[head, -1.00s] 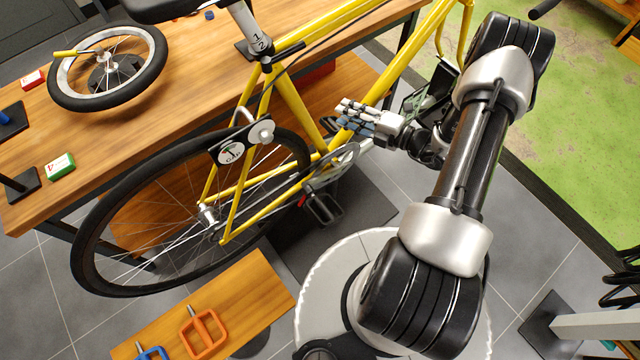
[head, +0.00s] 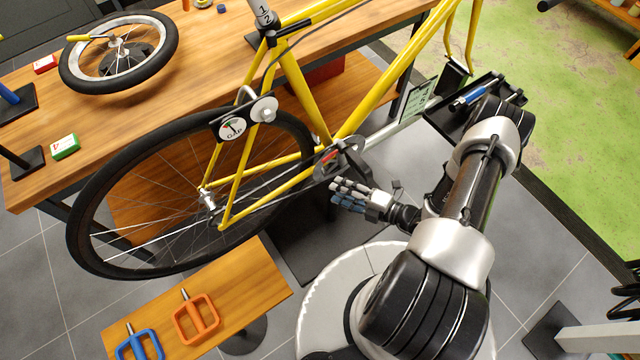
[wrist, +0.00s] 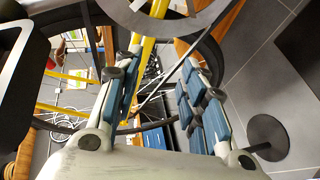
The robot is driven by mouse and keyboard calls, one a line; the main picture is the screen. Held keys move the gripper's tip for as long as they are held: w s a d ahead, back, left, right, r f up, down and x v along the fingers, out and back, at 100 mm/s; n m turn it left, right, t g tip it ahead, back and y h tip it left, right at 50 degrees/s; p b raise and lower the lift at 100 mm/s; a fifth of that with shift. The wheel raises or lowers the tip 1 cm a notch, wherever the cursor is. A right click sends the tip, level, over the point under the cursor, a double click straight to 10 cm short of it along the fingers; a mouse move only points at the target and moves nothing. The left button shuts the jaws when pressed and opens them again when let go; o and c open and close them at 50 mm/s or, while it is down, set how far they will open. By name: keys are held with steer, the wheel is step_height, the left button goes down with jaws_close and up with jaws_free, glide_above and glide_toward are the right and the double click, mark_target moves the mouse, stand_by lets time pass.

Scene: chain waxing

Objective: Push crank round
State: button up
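The yellow bike's crank (head: 345,160), with a dark pedal (head: 328,163) showing some red, sits at the bottom bracket in the head view. My gripper (head: 347,194) is just below and slightly right of the pedal, pointing left. In the wrist view my gripper (wrist: 160,100) has its two blue-padded fingers apart with nothing clearly held between them. A grey ring-shaped part (wrist: 165,22) shows beyond the fingers, near the yellow frame. I cannot tell whether a finger touches the crank or pedal.
The rear wheel (head: 85,220) stands left of the crank. A gap gauge (head: 233,129) hangs by the frame. A small bench (head: 240,290) with an orange-handled tool (head: 197,320) and a blue-handled tool (head: 140,345) is at the lower left. A dark tray (head: 470,105) is at the right.

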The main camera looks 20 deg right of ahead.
steer(key=b+x, duration=0.1)
steer(key=x, duration=0.6)
steer(key=shift+w+a+b, duration=0.25)
steer(key=shift+w+b, duration=0.05)
steer(key=shift+b, duration=0.05)
steer(key=shift+f, duration=0.1)
steer(key=shift+c, duration=0.2)
jaws_close()
stand_by(0.3)
steer(key=shift+o, duration=0.2)
jaws_free()
steer(key=shift+d, duration=0.1)
